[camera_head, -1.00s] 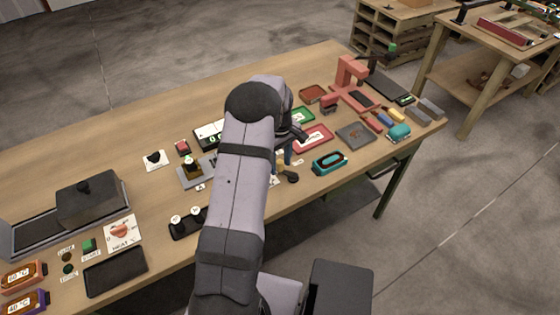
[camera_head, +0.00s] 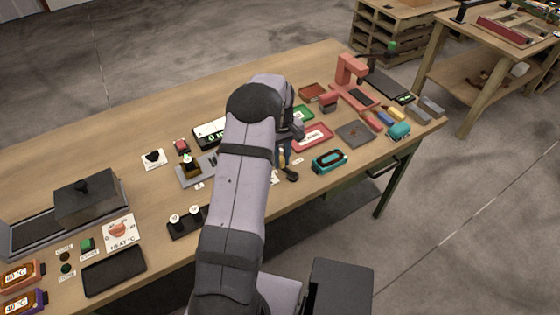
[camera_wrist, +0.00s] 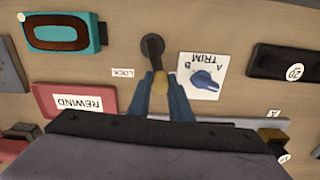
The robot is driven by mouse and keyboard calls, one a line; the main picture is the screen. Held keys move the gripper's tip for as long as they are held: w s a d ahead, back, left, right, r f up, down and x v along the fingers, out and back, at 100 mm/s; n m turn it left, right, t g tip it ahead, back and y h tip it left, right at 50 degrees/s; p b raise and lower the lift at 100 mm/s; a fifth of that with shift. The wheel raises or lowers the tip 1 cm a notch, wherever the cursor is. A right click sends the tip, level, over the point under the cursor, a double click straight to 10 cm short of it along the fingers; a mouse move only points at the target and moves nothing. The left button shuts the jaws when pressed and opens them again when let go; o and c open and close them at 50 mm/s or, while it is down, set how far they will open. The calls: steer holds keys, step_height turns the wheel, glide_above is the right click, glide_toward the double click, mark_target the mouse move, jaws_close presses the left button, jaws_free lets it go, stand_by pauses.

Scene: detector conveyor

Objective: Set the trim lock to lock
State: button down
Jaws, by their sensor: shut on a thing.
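The trim lock is a small lever with a round black pivot (camera_wrist: 152,45) and a tan tip (camera_wrist: 160,84); in the head view its black end (camera_head: 291,175) shows near the table's front edge. My gripper (camera_wrist: 161,88) has its blue fingers shut on the tan tip, with the black pivot just beyond the fingertips. A white LOCK label (camera_wrist: 123,72) lies left of the lever in the wrist view. The white TRIM card with a blue knob (camera_wrist: 203,80) lies to its right. In the head view my arm hides much of this area.
In the wrist view a teal-rimmed device (camera_wrist: 97,32) stands at upper left, a red REWIND tray (camera_wrist: 75,101) at left and a black block (camera_wrist: 285,62) at right. In the head view, bare table (camera_head: 150,130) lies left of my arm.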

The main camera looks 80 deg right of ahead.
steer(key=m, duration=0.1)
steer(key=d+m, duration=0.1)
steer(key=m, duration=0.1)
steer(key=s+m+b, duration=0.1)
steer(key=shift+s+d, duration=0.1)
steer(key=shift+d, duration=0.25)
steer(key=shift+s+d+r+m, duration=0.15)
steer(key=shift+s+m, duration=0.2)
steer(key=shift+m, duration=0.6)
steer(key=shift+s+d+f+m, duration=0.1)
steer(key=shift+s+d+m, duration=0.15)
steer(key=shift+m, duration=0.65)
steer(key=shift+s+d+r+m, duration=0.1)
steer(key=shift+s+m, duration=0.3)
steer(key=shift+m, duration=0.55)
steer(key=c, duration=1.6)
jaws_free()
steer(key=shift+b, duration=0.35)
steer(key=shift+r+b, duration=1.1)
steer(key=shift+r, duration=2.5)
